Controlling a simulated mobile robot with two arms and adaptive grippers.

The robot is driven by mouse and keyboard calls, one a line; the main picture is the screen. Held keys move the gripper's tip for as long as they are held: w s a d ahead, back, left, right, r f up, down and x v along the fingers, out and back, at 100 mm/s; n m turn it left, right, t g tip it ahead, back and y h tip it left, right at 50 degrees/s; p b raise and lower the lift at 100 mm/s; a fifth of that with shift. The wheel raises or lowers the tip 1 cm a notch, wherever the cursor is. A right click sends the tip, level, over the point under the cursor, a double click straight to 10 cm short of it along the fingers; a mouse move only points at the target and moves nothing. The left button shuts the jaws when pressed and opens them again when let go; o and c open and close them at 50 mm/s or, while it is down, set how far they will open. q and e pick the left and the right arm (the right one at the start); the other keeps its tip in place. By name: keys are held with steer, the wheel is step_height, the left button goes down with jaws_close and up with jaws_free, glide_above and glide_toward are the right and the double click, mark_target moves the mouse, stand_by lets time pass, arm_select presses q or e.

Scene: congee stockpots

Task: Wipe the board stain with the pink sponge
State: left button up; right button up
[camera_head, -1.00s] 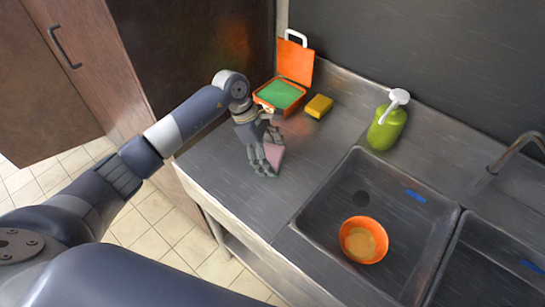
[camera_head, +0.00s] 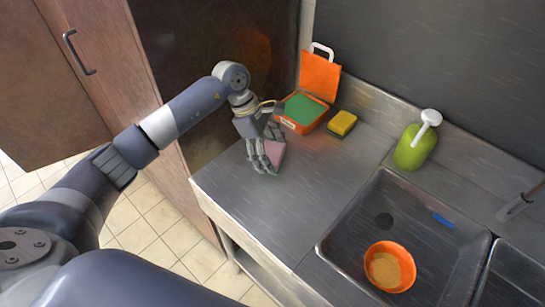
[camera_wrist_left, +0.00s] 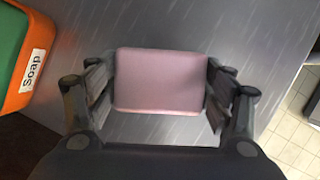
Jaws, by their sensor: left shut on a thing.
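The pink sponge (camera_head: 275,150) is between the fingers of my left gripper (camera_head: 264,158), at the left end of the metal counter. In the left wrist view the pink sponge (camera_wrist_left: 160,80) sits flat between both fingers of the left gripper (camera_wrist_left: 160,92), which is shut on it. The metal counter shows behind it; I cannot tell whether the sponge touches the counter. I see no clear stain or separate board in these frames. My right gripper is not in view.
An orange box (camera_head: 299,127) with green inside and a raised lid stands behind the gripper, beside a yellow sponge (camera_head: 342,123). A green pump bottle (camera_head: 413,149) stands behind the sink (camera_head: 336,234), which holds an orange bowl (camera_head: 389,267). The counter's middle is clear.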

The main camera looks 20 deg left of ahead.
arm_select(q)
steer(key=shift+s+d+r+p, duration=0.1)
steer(key=shift+d+r+p, duration=0.05)
steer(key=shift+r, duration=0.4)
steer(key=shift+s+d+r+p, duration=0.1)
steer(key=shift+d+r+p, duration=0.05)
steer(key=shift+r, duration=0.4)
steer(key=shift+w+a+r+p, duration=0.1)
steer(key=shift+r+p, duration=0.25)
steer(key=shift+r, duration=0.35)
steer(key=shift+a+r, duration=0.1)
steer(key=shift+r, duration=0.55)
steer(key=shift+r+p, duration=0.35)
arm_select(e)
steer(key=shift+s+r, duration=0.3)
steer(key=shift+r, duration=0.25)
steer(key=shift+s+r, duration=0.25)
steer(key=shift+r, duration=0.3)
